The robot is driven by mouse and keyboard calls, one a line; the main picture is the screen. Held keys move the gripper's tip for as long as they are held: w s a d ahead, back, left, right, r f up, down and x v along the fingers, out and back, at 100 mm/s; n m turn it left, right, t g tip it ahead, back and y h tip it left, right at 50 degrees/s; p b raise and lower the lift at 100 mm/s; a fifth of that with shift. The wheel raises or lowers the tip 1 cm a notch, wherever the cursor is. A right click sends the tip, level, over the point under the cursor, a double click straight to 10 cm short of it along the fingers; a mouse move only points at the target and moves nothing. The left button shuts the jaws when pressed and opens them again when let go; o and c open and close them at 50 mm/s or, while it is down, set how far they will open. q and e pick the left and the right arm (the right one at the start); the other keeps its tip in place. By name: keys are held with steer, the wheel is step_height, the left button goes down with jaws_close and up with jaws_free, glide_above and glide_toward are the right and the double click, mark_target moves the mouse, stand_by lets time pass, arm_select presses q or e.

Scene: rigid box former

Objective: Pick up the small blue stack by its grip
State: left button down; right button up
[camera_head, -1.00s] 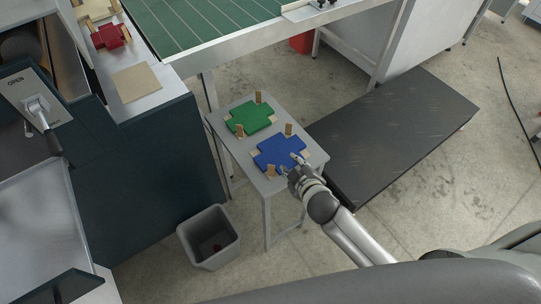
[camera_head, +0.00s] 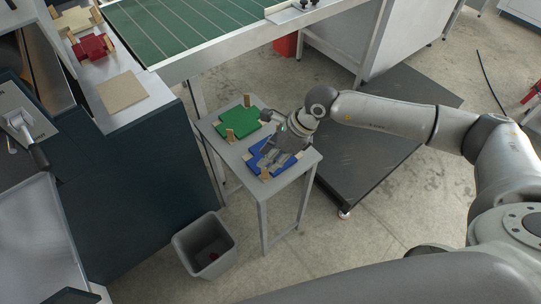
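The small blue stack (camera_head: 256,163) lies on the near part of a small grey side table. It is a flat, cross-shaped blue piece with upright wooden blocks at its edges. My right gripper (camera_head: 274,146) is right over it, its arm coming in from the right, and it hides the middle and right of the stack. Whether the fingers touch the stack or are closed cannot be made out. A similar green stack (camera_head: 238,122) lies just behind on the same table. My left gripper is not in view.
The small table (camera_head: 222,150) has narrow free margins. A grey waste bin (camera_head: 204,245) stands on the floor in front. A dark low platform (camera_head: 375,150) lies to the right. A machine with a green belt (camera_head: 190,30) is behind, with red pieces (camera_head: 91,46) at left.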

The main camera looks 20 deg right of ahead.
steer(key=shift+h, duration=0.6)
steer(key=f, duration=0.3)
steer(key=w+f+p, duration=0.1)
steer(key=f, duration=0.2)
steer(key=w+f+p, duration=0.1)
steer(key=f, duration=0.2)
steer(key=shift+w+a+f, duration=0.2)
steer(key=shift+w+f, duration=0.05)
steer(key=shift+a+f, duration=0.15)
steer(key=shift+f, duration=0.25)
jaws_close()
steer(key=shift+w, duration=0.1)
